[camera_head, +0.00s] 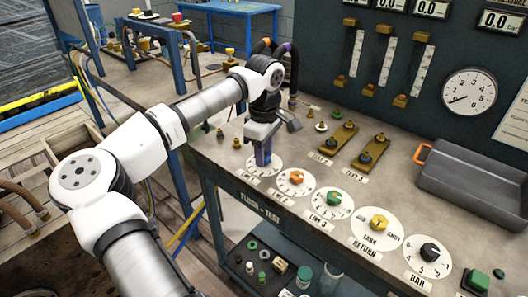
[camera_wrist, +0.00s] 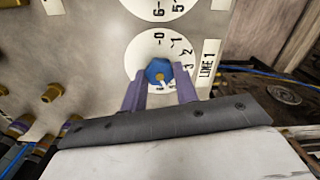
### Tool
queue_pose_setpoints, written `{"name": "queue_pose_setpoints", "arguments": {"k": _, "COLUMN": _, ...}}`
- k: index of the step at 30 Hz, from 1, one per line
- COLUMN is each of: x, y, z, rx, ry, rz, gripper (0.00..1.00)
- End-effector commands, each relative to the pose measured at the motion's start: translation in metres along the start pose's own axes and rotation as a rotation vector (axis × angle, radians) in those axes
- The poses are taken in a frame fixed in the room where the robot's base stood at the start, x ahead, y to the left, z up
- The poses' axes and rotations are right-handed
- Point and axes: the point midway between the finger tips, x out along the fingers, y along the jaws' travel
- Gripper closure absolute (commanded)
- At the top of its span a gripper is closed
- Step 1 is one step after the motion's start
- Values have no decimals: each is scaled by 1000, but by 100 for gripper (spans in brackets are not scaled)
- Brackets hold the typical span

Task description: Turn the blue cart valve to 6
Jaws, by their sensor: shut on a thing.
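The blue valve knob (camera_wrist: 157,69) sits on a round white dial (camera_wrist: 134,54) in the wrist view. A white mark on the knob points toward the bottom of that view, slightly right. Numbers 0, 1, 2 and 3 show around the dial; its lower part is hidden by my fingers. A label beside it seems to read LINE 1. My gripper (camera_head: 263,158) points down over the leftmost dial (camera_head: 252,170) on the bench in the head view. Its purple fingers are shut on the knob from both sides. The knob is hidden in the head view.
To the right along the bench edge are dials with an orange knob (camera_head: 296,177), a green knob (camera_head: 333,198), a yellow knob (camera_head: 378,222) and a black knob (camera_head: 429,250). Brass fittings (camera_head: 370,152) stand behind. A grey tray (camera_head: 470,180) lies at the right.

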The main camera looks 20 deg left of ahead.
Motion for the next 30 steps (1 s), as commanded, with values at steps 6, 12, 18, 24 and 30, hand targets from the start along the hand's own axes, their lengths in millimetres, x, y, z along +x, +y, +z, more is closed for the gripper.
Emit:
{"name": "queue_pose_setpoints", "arguments": {"k": 6, "x": -1, "y": 1, "z": 0, "rx": 175, "ry": -1, "rz": 4, "gripper": 93}}
{"name": "queue_pose_setpoints", "arguments": {"k": 12, "x": -1, "y": 1, "z": 0, "rx": 292, "ry": -1, "rz": 4, "gripper": 93}}
{"name": "queue_pose_setpoints", "arguments": {"k": 18, "x": -1, "y": 1, "z": 0, "rx": 361, "ry": -1, "rz": 4, "gripper": 93}}
{"name": "queue_pose_setpoints", "arguments": {"k": 24, "x": -1, "y": 1, "z": 0, "rx": 388, "ry": -1, "rz": 4, "gripper": 93}}
{"name": "queue_pose_setpoints", "arguments": {"k": 30, "x": -1, "y": 1, "z": 0, "rx": 392, "ry": 0, "rz": 4, "gripper": 93}}
